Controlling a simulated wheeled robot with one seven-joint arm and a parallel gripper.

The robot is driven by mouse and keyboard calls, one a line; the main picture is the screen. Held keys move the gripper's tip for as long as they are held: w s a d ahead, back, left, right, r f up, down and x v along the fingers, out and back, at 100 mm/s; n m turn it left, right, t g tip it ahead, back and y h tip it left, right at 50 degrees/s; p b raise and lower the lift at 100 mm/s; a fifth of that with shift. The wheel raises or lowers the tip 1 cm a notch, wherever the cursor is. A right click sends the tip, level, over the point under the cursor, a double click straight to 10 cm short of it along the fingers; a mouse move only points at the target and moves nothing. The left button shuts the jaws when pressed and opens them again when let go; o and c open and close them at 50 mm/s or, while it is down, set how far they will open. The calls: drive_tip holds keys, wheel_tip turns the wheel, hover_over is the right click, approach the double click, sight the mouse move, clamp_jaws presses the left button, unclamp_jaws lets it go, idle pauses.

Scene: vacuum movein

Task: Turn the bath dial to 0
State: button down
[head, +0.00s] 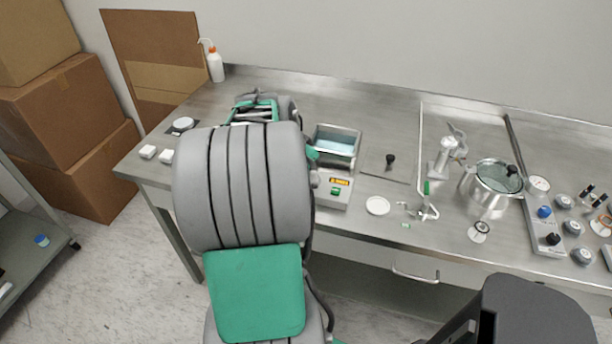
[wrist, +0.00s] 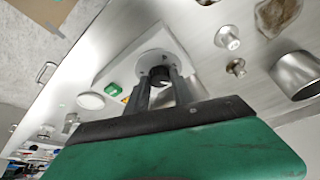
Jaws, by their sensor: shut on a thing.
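The bath (head: 334,152) is a metal basin of bluish water on the bench, with a pale control box (head: 331,203) in front. The box has an orange display (head: 340,181) and a green button (head: 335,191). In the wrist view the bath dial is a black knob (wrist: 159,72) on a pale round plate (wrist: 152,58). My gripper (wrist: 158,86) is at the dial, its two dark fingers shut on either side of the knob. The dial's marks and setting cannot be read. In the head view my arm hides the gripper and the dial.
A white disc (head: 377,205) lies right of the control box. A small black knobbed item (head: 390,160), a metal pot (head: 490,187) and several small pieces of labware stand further right. A wash bottle (head: 215,64) stands at the back.

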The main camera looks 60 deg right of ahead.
drive_tip(key=n+t+b, duration=0.1)
drive_tip(key=n, duration=0.3)
drive_tip(key=shift+s+n+t+b, duration=0.15)
drive_tip(key=shift+n+t+b, duration=0.15)
drive_tip(key=shift+t+b, duration=0.1)
drive_tip(key=n+t, duration=0.1)
drive_tip(key=n, duration=0.3)
drive_tip(key=shift+s+d+n+t+b, duration=0.1)
drive_tip(key=shift+n+t+b, duration=0.2)
drive_tip(key=shift+t+b, duration=0.1)
drive_tip(key=n, duration=0.2)
drive_tip(key=n+t+y, duration=0.1)
drive_tip(key=n, duration=0.1)
drive_tip(key=shift+s+n+y, duration=0.1)
drive_tip(key=shift+n+y, duration=0.2)
drive_tip(key=n+y, duration=0.1)
drive_tip(key=n, duration=0.1)
drive_tip(key=n+p, duration=0.1)
drive_tip(key=n, duration=0.1)
drive_tip(key=shift+d+n+t+y, duration=0.15)
drive_tip(key=shift+n+t+y, duration=0.25)
drive_tip(key=c, duration=1.1)
unclamp_jaws()
drive_tip(key=shift+r, duration=0.1)
drive_tip(key=v, duration=0.7)
drive_tip(key=shift+s+r+p, duration=0.2)
drive_tip(key=shift+r+p, duration=0.05)
drive_tip(key=shift+p, duration=0.1)
